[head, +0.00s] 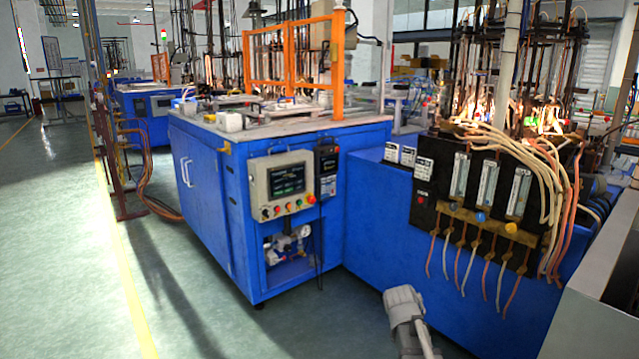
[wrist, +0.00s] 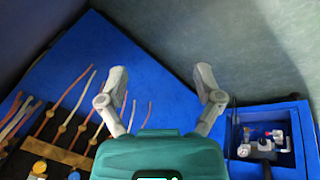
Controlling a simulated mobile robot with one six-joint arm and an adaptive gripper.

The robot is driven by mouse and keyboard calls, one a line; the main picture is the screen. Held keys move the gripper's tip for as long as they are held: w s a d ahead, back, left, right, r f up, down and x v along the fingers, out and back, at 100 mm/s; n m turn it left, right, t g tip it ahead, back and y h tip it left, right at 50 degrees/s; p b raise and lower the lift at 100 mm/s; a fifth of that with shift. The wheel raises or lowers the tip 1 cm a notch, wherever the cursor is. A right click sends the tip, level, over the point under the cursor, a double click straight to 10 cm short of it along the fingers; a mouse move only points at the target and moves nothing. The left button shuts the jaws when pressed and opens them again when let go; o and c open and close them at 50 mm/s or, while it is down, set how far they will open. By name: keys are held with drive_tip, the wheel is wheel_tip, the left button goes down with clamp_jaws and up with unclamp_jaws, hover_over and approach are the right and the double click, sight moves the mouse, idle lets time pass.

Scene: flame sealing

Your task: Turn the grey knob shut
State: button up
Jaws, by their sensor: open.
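A recess low in the blue cabinet holds a pale regulator with a round gauge (head: 304,231); the gauge also shows at the right of the wrist view (wrist: 243,150), beside a small whitish-grey knob-like part (wrist: 265,145). The flowmeter panel (head: 437,180) carries a blue knob (head: 480,217) and a yellow knob (head: 511,228). My gripper (wrist: 161,75) is open and empty, its fingers spread wide before a blue cabinet face. The recess lies to the right of the fingers, apart from them.
A control box with a screen (head: 286,187) sits above the recess. A black cable (head: 321,245) hangs right of the recess. Several hoses (head: 466,265) hang below the flowmeters. Green floor (head: 210,290) is clear at the left.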

drive_tip(key=s+a+n+g+y, duration=0.15)
drive_tip(key=s+a+y, duration=0.25)
drive_tip(key=s+a, duration=0.7)
wheel_tip(320, 180, up, 35)
drive_tip(key=s+d+p, duration=0.1)
drive_tip(key=d+p, duration=0.1)
drive_tip(key=p, duration=3.4)
drive_tip(key=shift+s+d+p, duration=0.15)
drive_tip(key=shift+d+p, duration=0.05)
drive_tip(key=shift+p, duration=0.1)
drive_tip(key=shift+r, duration=0.1)
